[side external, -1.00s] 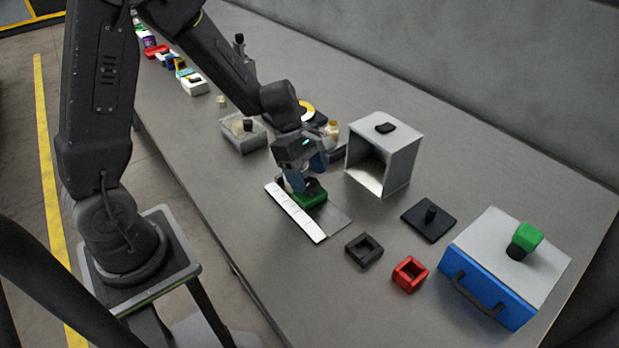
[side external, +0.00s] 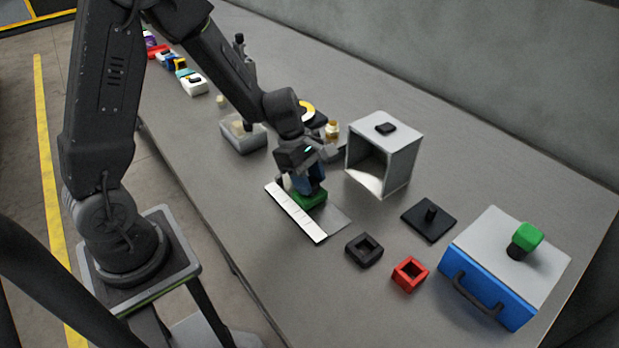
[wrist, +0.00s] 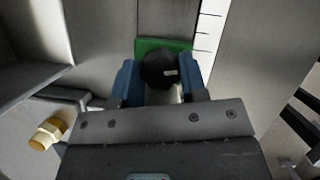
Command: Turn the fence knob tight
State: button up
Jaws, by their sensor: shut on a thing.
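The fence is a green block (side external: 309,200) on a grey plate beside a white ruled scale (side external: 296,213). In the wrist view the green fence (wrist: 163,45) lies beyond a black round knob (wrist: 159,68) with a small pale mark. My gripper (side external: 306,187) is over the fence and hides the knob in the side view. In the wrist view my gripper's blue fingers (wrist: 160,82) stand on both sides of the knob, shut on it.
An open grey box (side external: 384,150) stands close to the right of my gripper. A clear bin (side external: 243,137) stands behind.

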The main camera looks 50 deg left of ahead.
jog(key=shift+m+g, duration=0.6)
jog(key=shift+m, duration=1)
jog(key=o, duration=0.9)
jog(key=v, duration=1.3)
jog(key=shift+w+a+r, duration=0.1)
jog(key=shift+a+r, duration=0.2)
jog(key=shift+r, duration=0.05)
